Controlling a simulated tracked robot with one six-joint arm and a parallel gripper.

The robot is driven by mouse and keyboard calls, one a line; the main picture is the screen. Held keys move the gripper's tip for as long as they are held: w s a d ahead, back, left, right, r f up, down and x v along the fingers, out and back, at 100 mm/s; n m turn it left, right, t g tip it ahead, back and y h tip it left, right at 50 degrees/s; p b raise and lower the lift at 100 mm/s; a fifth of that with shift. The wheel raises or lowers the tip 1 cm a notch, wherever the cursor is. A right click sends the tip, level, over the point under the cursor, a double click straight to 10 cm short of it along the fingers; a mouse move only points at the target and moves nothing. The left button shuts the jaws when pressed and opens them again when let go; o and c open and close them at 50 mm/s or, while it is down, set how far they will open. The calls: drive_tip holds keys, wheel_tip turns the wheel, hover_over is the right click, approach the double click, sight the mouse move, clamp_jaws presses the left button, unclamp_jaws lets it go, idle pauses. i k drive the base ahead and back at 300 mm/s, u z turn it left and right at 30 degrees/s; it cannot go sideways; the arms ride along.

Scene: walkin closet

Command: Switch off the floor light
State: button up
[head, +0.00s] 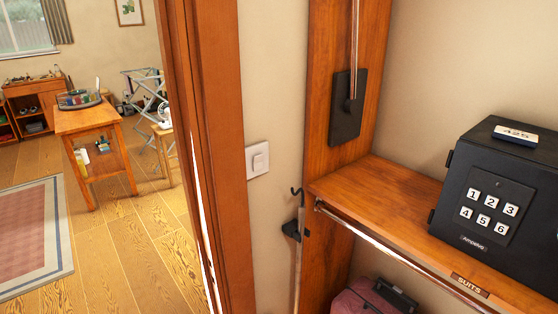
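A white wall switch (258,160) with a single rocker is set on the beige wall, just right of the wooden door frame. Which way its rocker is pressed is too small to tell. I cannot make out a floor light in this head view. My gripper is not in view.
A wooden door frame (213,150) stands left of the switch, open to a room with a wooden table (88,118) and a rug (32,235). Right are a hooked pole (298,240), a shelf (400,205) with a black keypad safe (475,235), and a suitcase (365,298) below.

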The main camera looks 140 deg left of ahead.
sight(258, 159)
drive_tip(key=u, duration=4.55)
